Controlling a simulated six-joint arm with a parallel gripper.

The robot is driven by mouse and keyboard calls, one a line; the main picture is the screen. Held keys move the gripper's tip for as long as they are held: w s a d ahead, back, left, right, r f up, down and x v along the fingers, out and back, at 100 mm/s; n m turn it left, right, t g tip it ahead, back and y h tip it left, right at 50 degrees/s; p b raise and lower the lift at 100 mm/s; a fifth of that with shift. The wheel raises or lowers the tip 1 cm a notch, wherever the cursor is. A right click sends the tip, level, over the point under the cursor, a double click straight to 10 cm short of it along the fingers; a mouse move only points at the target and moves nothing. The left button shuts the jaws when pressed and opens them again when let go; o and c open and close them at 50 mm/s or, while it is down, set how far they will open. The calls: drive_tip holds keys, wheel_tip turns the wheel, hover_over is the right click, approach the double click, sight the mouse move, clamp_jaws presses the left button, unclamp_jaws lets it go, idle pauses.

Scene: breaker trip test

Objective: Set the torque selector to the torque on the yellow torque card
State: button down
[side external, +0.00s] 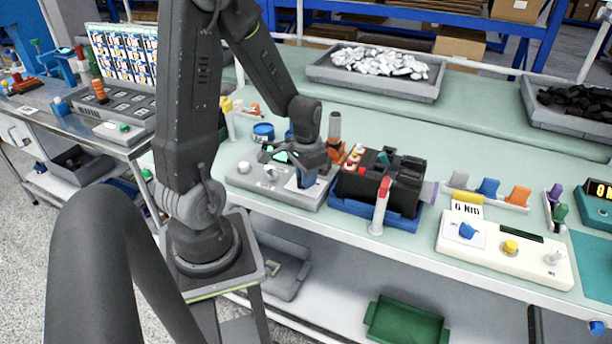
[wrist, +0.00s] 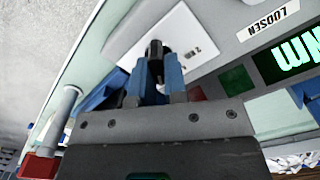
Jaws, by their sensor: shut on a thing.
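The yellow torque card (side external: 468,199) stands behind a cream box on the right of the side view; its white strip appears to read 6 NM. In the wrist view the torque selector, a black knob (wrist: 157,48), sits over a white dial plate (wrist: 190,40) with small printed marks. My gripper (wrist: 157,72) is shut on the knob with its blue fingers on either side. In the side view my gripper (side external: 306,178) is down at the right end of a grey control box (side external: 260,183) and hides the knob. The knob's pointing direction is not clear.
A green NM display (wrist: 292,52), a LOOSEN label (wrist: 268,25) and a green square (wrist: 236,80) lie beside the dial. A black breaker block (side external: 385,180) in a blue holder stands close right of my gripper. The cream box (side external: 510,255) has a blue knob.

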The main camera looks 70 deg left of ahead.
drive_tip(key=shift+d+m, duration=0.1)
drive_tip(key=shift+m, duration=1)
drive_tip(key=c, duration=1.2)
unclamp_jaws()
drive_tip(key=shift+o, duration=0.2)
wheel_tip(320, 180, up, 14)
drive_tip(key=shift+f, duration=0.1)
drive_tip(key=s+d+r+t, duration=0.2)
drive_tip(key=d+r, duration=0.1)
drive_tip(key=d, duration=0.5)
drive_tip(key=s+d+r+t, duration=0.2)
drive_tip(key=d+r+t, duration=0.1)
drive_tip(key=d, duration=0.6)
drive_tip(key=shift+s+d+t, duration=0.25)
drive_tip(key=shift+s+t, duration=0.05)
drive_tip(key=shift+s, duration=0.1)
